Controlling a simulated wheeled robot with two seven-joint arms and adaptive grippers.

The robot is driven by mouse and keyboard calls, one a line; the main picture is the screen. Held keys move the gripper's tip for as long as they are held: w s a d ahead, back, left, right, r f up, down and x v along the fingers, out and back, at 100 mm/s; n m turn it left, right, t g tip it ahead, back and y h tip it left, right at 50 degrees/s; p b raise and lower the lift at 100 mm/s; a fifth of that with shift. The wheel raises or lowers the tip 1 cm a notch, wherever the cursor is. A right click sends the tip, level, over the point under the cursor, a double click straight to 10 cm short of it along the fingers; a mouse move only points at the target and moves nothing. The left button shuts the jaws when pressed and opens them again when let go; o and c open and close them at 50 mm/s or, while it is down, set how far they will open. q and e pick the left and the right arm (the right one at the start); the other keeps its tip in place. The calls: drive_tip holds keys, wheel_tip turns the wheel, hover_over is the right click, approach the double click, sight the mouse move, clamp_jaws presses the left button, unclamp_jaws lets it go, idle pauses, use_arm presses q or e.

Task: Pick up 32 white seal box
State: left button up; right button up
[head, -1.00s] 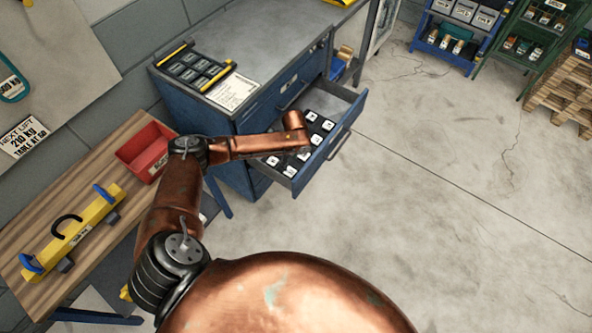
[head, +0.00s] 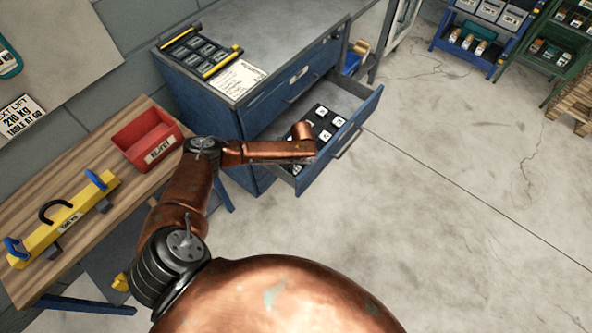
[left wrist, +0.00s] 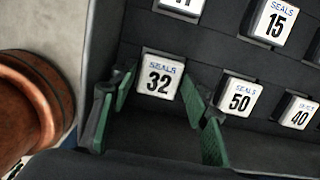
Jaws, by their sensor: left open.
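The white seal box marked 32 (left wrist: 160,76) sits in the dark drawer insert in the left wrist view, with "SEALS" in blue above the number. My left gripper (left wrist: 158,105) is open, with one green finger on each side near the box's lower corners. Nothing is held. Whether the fingers touch the box cannot be told. In the head view my left arm reaches over the open blue drawer (head: 352,128) and hides part of its boxes. My right gripper is not in view.
Seal boxes marked 50 (left wrist: 239,96), 40 (left wrist: 299,112) and 15 (left wrist: 273,22) sit nearby in the drawer. The blue cabinet (head: 215,105) stands behind the drawer. A red bin (head: 146,139) and a yellow lifting beam (head: 65,219) are on the wooden bench.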

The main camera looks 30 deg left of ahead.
use_arm(q)
drive_tip(key=shift+c, duration=0.2)
drive_tip(key=c, duration=0.8)
